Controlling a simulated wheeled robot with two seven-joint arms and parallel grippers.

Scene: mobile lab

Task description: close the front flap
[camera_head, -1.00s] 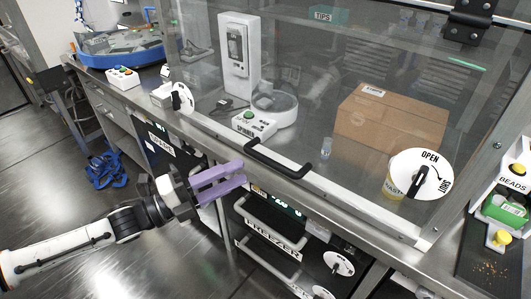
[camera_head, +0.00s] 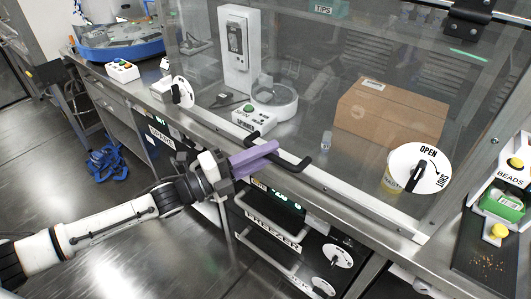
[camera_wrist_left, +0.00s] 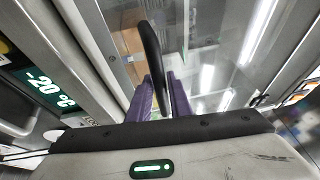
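The front flap is a large clear pane (camera_head: 300,60) with a pale bottom rail (camera_head: 350,208) and a black bar handle (camera_head: 303,165). Its rail runs along the front of the bench; I cannot tell whether a gap is left under it. My left gripper (camera_head: 258,157), with purple fingers, is at the left part of the handle. In the left wrist view the handle (camera_wrist_left: 152,58) passes between the two purple fingers (camera_wrist_left: 160,98), which sit close on both sides of it and appear shut on it. My right gripper is not in view.
Behind the pane are a cardboard box (camera_head: 392,115), a spinner (camera_head: 268,110) and a tall white device (camera_head: 237,50). Round dials stand at the pane's right (camera_head: 420,168) and left (camera_head: 183,92). Freezer drawers (camera_head: 270,232) lie below. The floor at left is mostly clear.

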